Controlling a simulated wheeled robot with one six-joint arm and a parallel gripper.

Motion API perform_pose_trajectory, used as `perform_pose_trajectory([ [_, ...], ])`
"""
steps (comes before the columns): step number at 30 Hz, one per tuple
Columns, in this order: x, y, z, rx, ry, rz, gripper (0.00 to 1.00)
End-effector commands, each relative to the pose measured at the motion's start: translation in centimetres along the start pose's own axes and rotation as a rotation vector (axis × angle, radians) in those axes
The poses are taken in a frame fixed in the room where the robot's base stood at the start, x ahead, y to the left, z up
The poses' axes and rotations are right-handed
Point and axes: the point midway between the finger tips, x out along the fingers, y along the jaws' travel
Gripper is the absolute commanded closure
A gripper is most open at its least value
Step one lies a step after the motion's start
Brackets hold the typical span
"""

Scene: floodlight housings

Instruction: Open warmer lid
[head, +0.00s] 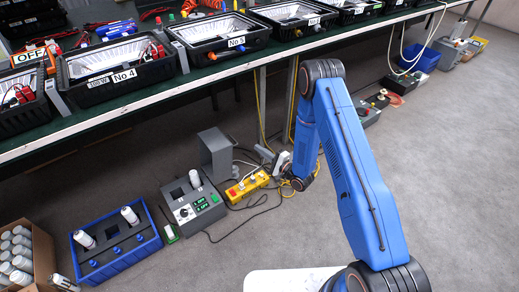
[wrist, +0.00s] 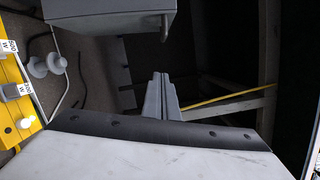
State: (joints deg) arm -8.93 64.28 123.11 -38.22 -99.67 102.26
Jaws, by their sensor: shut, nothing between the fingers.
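The warmer (head: 193,208) is a grey box with a green display and knobs on the floor, left of my arm in the head view. A white bottle (head: 195,178) stands in its top, beside a dark opening. A grey lid-like piece (head: 217,150) stands raised at the box's back right; its joint with the box is unclear. In the wrist view a grey box-shaped part (wrist: 108,14), probably that piece, hangs at the top with a small peg below its right end. My gripper (wrist: 164,96) is shut and empty, below and apart from it. In the head view my gripper (head: 270,158) is small and right of the raised piece.
A yellow power strip (head: 248,187) with cables lies right of the warmer; its yellow body also shows at the wrist view's left edge (wrist: 14,105). A blue crate (head: 118,250) with bottles and a cardboard box (head: 40,250) stand left. The bench (head: 150,93) with floodlights overhangs behind. Open floor lies in front.

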Motion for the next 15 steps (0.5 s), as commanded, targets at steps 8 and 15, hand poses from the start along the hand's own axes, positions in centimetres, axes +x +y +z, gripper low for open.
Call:
perform_pose_trajectory([
  [8, 5.1, -0.1, 0.1, -0.002, -0.003, -0.002, 1.00],
  [15, 8.1, 0.0, 1.3, 0.001, -0.003, 0.000, 1.00],
])
